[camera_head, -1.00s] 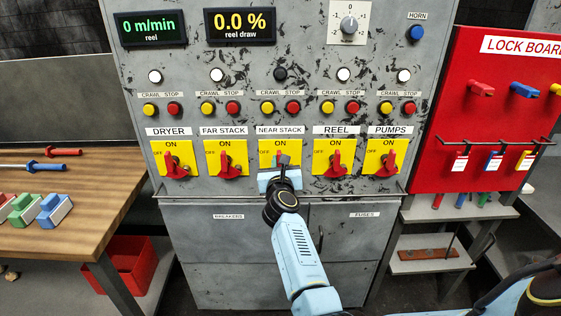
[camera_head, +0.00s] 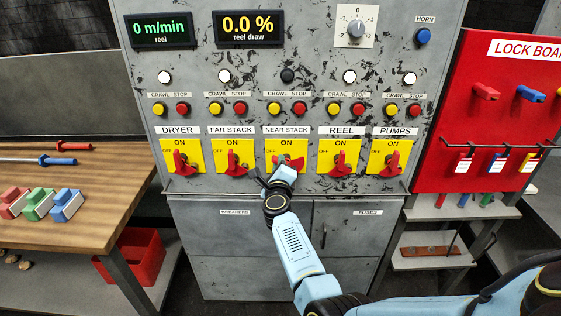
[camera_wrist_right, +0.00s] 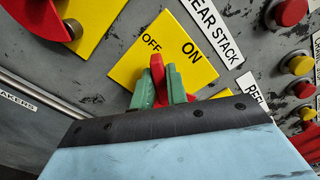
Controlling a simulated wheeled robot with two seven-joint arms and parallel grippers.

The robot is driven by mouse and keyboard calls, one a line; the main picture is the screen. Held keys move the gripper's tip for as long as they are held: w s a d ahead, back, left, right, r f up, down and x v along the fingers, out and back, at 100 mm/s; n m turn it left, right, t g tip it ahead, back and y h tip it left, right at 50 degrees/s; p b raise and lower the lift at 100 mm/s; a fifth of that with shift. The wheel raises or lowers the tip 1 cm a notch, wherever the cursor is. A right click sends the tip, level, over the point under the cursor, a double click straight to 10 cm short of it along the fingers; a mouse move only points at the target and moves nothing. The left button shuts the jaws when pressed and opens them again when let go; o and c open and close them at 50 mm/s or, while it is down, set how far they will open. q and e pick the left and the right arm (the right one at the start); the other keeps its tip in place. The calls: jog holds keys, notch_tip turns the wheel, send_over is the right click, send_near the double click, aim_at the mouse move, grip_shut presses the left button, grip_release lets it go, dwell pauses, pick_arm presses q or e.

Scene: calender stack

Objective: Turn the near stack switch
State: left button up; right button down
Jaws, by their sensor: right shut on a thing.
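The near stack switch (camera_head: 300,147) is a yellow plate with a red handle, in the middle of the switch row in the head view. My right gripper (camera_head: 281,170) is at this switch and hides part of its handle. In the right wrist view, the green fingertips (camera_wrist_right: 160,85) are shut on the red handle (camera_wrist_right: 157,64), one on each side. My left gripper is not in view.
The far stack switch (camera_head: 234,157) and reel switch (camera_head: 339,157) flank it closely. A rail (camera_head: 225,193) runs along the cabinet below. A wooden bench (camera_head: 100,222) stands at left, a red lock board (camera_head: 475,120) at right.

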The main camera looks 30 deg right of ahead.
jog(key=shift+w+a+f+n+p, duration=0.1)
jog(key=shift+f+n+p, duration=0.15)
jog(key=shift+n, duration=0.8)
jog(key=shift+s+f+n+p, duration=0.1)
jog(key=shift+f+n+p, duration=0.15)
jog(key=shift+n, duration=0.75)
jog(key=shift+w+a+f+n+p, duration=0.15)
jog(key=shift+f+n, duration=0.1)
jog(key=shift+n, duration=0.8)
jog(key=shift+d, duration=0.1)
jog(key=c, duration=1.4)
grip_release()
jog(key=p+v, duration=0.1)
jog(key=v, duration=1.2)
jog(key=shift+s+p, duration=0.2)
jog(key=shift+p, duration=0.1)
